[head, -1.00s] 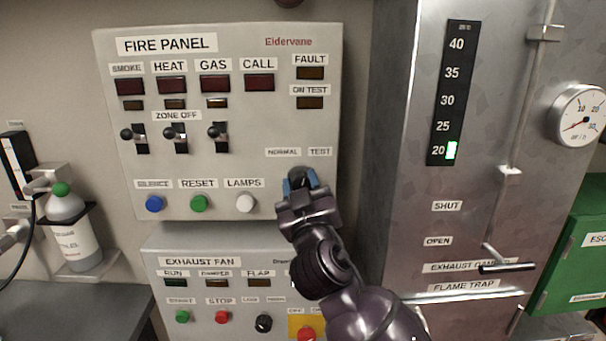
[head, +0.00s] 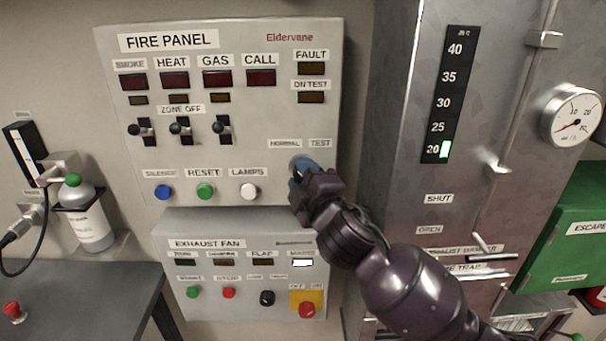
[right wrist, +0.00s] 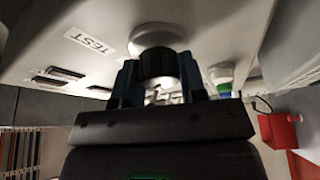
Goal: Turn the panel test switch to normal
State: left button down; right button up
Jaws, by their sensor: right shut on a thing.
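The fire panel (head: 265,125) is a light grey box on the wall. Its test switch sits under the NORMAL (head: 285,143) and TEST (head: 320,143) labels. In the head view my right gripper (head: 303,172) covers most of the switch. In the right wrist view the switch knob (right wrist: 158,63) is dark on a round pale base, and the fingers of my right gripper (right wrist: 158,82) are shut on it, one on each side. The TEST label (right wrist: 88,44) shows there to its left. Which way the knob points is hidden. My left gripper is not in view.
The ON TEST lamp (head: 311,97) looks dark. An exhaust fan panel (head: 235,270) is just below. A metal cabinet (head: 400,100) stands close on the right, and a green box (head: 565,240) is beyond it. A bottle (head: 90,220) hangs at the left.

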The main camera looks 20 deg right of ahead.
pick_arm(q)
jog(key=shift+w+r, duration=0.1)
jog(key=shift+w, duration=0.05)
pick_arm(e)
jog(key=shift+n+g, duration=0.3)
jog(key=shift+n, duration=0.4)
jog(key=o, duration=0.9)
